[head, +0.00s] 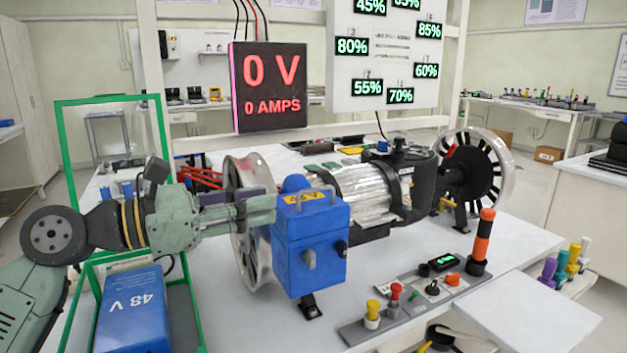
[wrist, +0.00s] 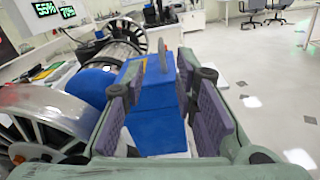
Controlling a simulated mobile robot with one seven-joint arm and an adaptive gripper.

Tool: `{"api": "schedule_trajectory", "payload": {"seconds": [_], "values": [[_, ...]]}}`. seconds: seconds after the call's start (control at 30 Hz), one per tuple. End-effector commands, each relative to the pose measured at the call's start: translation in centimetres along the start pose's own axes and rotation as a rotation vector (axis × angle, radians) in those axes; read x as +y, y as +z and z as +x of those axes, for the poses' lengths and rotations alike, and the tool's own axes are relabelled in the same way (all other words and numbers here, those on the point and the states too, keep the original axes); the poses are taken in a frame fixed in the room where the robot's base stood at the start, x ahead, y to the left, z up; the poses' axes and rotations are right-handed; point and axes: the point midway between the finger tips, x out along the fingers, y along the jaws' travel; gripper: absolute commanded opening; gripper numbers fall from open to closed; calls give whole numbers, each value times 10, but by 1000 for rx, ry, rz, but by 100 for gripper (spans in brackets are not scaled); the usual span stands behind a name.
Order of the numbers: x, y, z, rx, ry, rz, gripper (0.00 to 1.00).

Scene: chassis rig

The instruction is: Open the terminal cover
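The blue terminal box (head: 322,262) stands in front of the motor. Its blue top cover (head: 318,205) looks closed and carries a yellow warning label and a grey bail handle (head: 303,194). In the wrist view the blue cover (wrist: 130,72) and the grey handle (wrist: 163,50) show ahead, between the fingers. My gripper (head: 266,208) comes from the left, level with the top of the box. In the wrist view my gripper (wrist: 161,88) is open, its two purple-padded fingers apart with nothing gripped. Whether a finger touches the box cannot be told.
The silver motor (head: 355,193) and a metal wheel (head: 245,215) are close to the box. A control panel (head: 405,300) and an orange-black post (head: 482,243) stand at front right. A blue 48 V battery (head: 130,310) sits in a green frame at left. A meter (head: 268,85) reads 0 V.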

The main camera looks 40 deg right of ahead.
Motion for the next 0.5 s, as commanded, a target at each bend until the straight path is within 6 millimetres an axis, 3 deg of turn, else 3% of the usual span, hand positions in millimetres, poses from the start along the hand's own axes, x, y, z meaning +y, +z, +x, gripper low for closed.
{"api": "schedule_trajectory", "payload": {"seconds": [0.5], "values": [[-1, 5, 88, -5, -3, -2, 26]]}}
